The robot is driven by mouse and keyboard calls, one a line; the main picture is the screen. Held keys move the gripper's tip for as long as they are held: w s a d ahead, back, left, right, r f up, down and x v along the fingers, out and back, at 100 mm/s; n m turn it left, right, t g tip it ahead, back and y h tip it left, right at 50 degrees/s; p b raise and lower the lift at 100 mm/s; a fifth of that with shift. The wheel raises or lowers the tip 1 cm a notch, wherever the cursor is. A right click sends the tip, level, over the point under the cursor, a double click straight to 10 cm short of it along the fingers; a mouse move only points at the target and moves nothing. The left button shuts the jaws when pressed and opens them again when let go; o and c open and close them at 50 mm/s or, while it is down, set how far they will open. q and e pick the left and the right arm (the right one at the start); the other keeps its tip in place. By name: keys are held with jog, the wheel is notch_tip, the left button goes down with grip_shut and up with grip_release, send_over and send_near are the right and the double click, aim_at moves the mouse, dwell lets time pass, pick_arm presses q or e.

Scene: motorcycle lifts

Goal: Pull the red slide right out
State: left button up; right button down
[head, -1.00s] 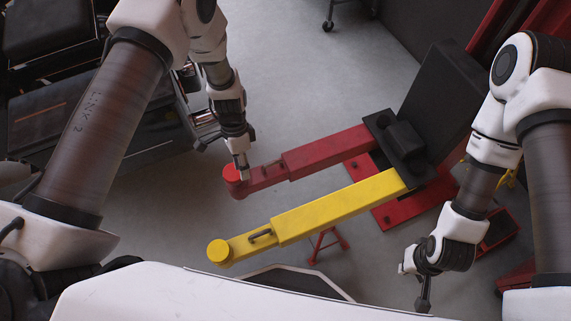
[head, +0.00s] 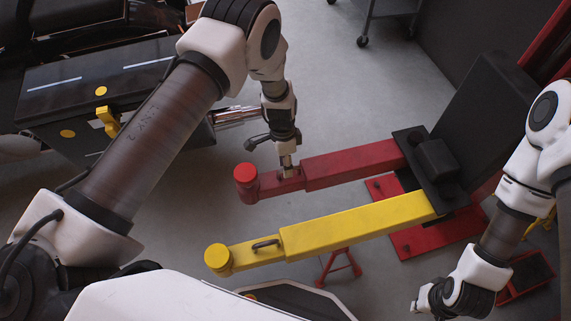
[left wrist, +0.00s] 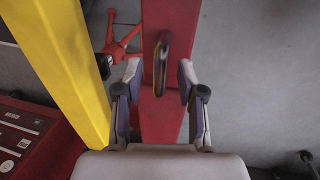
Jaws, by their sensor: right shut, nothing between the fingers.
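The red slide (head: 267,186) is the narrow inner bar of the red lift arm, with a round red pad (head: 245,174) at its free end. It also shows in the left wrist view (left wrist: 160,122), with a dark upright handle (left wrist: 161,62) on it. My left gripper (head: 287,167) is over the slide, pointing down. In the left wrist view its fingers (left wrist: 159,82) are open, one on each side of the handle, with gaps on both sides. My right gripper (head: 441,316) is shut and empty at the bottom edge, partly cut off.
The red outer sleeve (head: 352,163) runs to a black carriage (head: 435,160). A yellow arm (head: 355,225) lies alongside, nearer me, with a red stand (head: 340,265) under it. A dark motorcycle lift or bench is at left. Grey floor is clear beyond the red arm.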

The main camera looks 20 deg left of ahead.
aim_at(266, 180)
pick_arm(q)
grip_shut()
jog(key=shift+s+a+r+p, duration=0.1)
jog(key=shift+s+a+p, duration=0.25)
jog(key=shift+a, duration=0.1)
jog(key=s+a, duration=0.1)
jog(key=s+a+p, duration=0.2)
jog(key=a, duration=0.1)
jog(key=shift+a+r, duration=0.1)
jog(key=shift+r, duration=0.05)
jog(key=s+a+p, duration=0.3)
jog(key=s+a, duration=0.4)
jog(key=a, duration=0.4)
jog(key=shift+s+a+f, duration=0.25)
jog(key=shift+s+f, duration=0.05)
jog(key=shift+s, duration=0.05)
